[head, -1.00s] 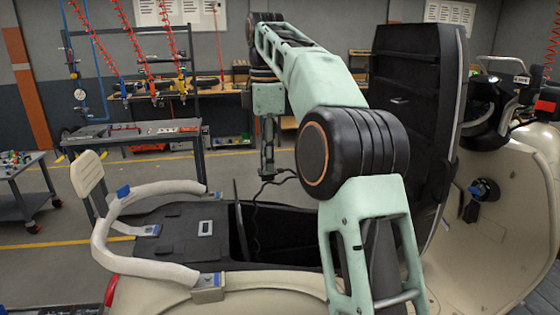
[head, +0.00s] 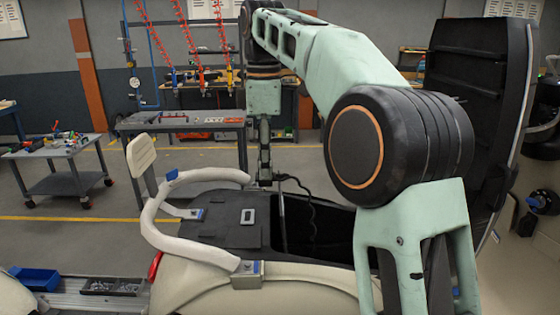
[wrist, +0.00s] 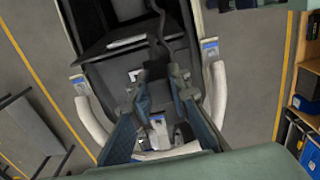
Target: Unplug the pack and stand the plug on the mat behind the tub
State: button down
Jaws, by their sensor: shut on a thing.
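My gripper (head: 264,180) hangs point-down above the scooter's rear deck in the head view. In the wrist view my gripper (wrist: 156,80) is shut on the black plug (wrist: 156,70). The plug's black cable (wrist: 158,25) runs away from it; in the head view the cable (head: 312,212) drops into the open tub (head: 335,235). The flat black mat (head: 205,230) lies behind the tub, with a pale rectangular fitting (head: 248,216) on it. The plug is above the mat, apart from it as far as I can tell. The pack is not clearly visible inside the dark tub.
A pale grab rail (head: 170,236) curves around the rear deck, with a backrest (head: 141,154) behind it. A thin upright panel (head: 283,222) stands at the tub's near-mat edge. The raised seat (head: 478,95) stands at the right. A tool bench (head: 180,120) is beyond.

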jog(key=shift+s+a+p, duration=0.1)
jog(key=shift+s+a, duration=0.25)
jog(key=shift+a, duration=0.5)
jog(key=shift+s+a+p, duration=0.15)
jog(key=shift+s+a, duration=0.25)
jog(key=shift+a, duration=0.45)
jog(key=shift+s+a+p, duration=0.1)
jog(key=shift+s+a, duration=0.25)
jog(key=shift+a, duration=0.5)
jog(key=shift+r+p, duration=0.15)
jog(key=shift+p, duration=0.25)
jog(key=shift+a, duration=0.1)
